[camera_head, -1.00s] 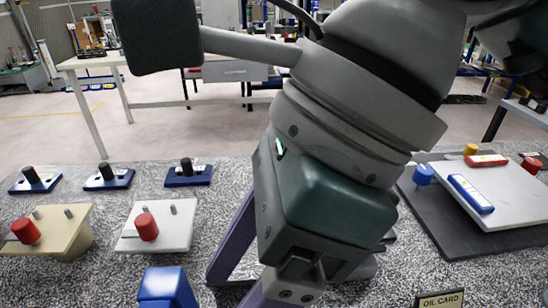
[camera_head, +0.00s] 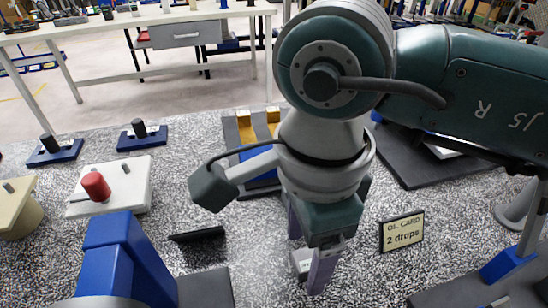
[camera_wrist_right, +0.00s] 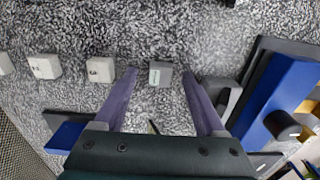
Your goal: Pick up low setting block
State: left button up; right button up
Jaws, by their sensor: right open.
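A small pale grey block with a greenish label (camera_wrist_right: 160,73) sits on the speckled surface between the fingertips of my right gripper in the wrist view. Its label is too small to read, so I cannot tell its setting. In the head view the block (camera_head: 301,260) is partly hidden by the fingers. My right gripper (camera_head: 306,262) is open, its purple fingers pointing down on either side of the block; it also shows in the wrist view (camera_wrist_right: 159,76). Further whitish labelled blocks, one nearest (camera_wrist_right: 100,69) and another (camera_wrist_right: 45,66), stand in a row to the left. My left gripper is out of view.
A card stand reading "OIL CARD 2 drops" (camera_head: 402,231) stands right of the gripper. A blue upright fixture (camera_head: 122,255) is at the front left. A white plate with a red knob (camera_head: 137,187) lies behind it. A blue holder (camera_wrist_right: 275,95) is close on the wrist view's right.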

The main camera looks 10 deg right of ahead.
jog(key=shift+f, duration=0.65)
grip_shut()
